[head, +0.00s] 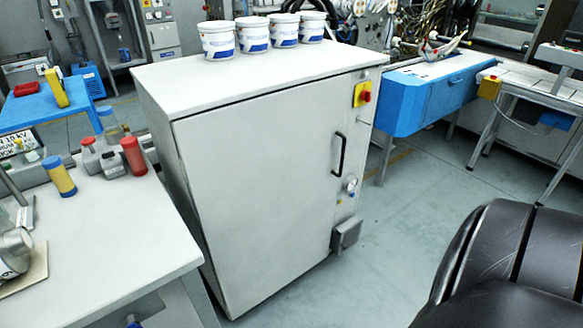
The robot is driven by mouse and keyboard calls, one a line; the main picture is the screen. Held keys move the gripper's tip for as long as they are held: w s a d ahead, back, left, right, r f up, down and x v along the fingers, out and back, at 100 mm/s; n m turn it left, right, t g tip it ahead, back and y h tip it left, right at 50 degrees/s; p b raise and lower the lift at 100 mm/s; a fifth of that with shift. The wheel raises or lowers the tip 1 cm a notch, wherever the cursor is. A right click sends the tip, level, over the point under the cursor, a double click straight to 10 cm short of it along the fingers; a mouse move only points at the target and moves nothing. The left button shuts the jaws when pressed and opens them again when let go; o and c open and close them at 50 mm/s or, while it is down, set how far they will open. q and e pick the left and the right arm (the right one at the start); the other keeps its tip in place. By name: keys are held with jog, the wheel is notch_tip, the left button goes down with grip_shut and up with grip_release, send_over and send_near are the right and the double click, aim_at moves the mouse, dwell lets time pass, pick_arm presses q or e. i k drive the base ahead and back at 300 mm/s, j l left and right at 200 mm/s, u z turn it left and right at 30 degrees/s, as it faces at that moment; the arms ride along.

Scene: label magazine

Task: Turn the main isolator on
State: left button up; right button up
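The main isolator (363,95) appears to be the red rotary knob on a yellow plate, at the upper right of the front of a white cabinet (255,180). It is small in view, and I cannot tell its switch position. A black door handle (339,153) and a round gauge (351,184) sit below it on the cabinet. A dark, glossy rounded part at the lower right seems to be my own arm. Neither gripper shows in the head view.
Several white and blue tubs (218,40) stand on the cabinet top. A white table (95,235) with bottles is close at the left. A blue machine (430,95) stands right of the cabinet. Grey floor (400,215) lies open in front of the cabinet's right side.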

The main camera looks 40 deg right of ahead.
aim_at(366, 95)
jog(key=k+l, duration=0.1)
jog(key=l, duration=0.4)
jog(key=l+u, duration=0.1)
jog(key=l, duration=0.45)
jog(key=k+l, duration=0.15)
jog(key=l, duration=0.35)
jog(key=k+l, duration=0.1)
jog(key=l, duration=0.4)
jog(key=u, duration=0.05)
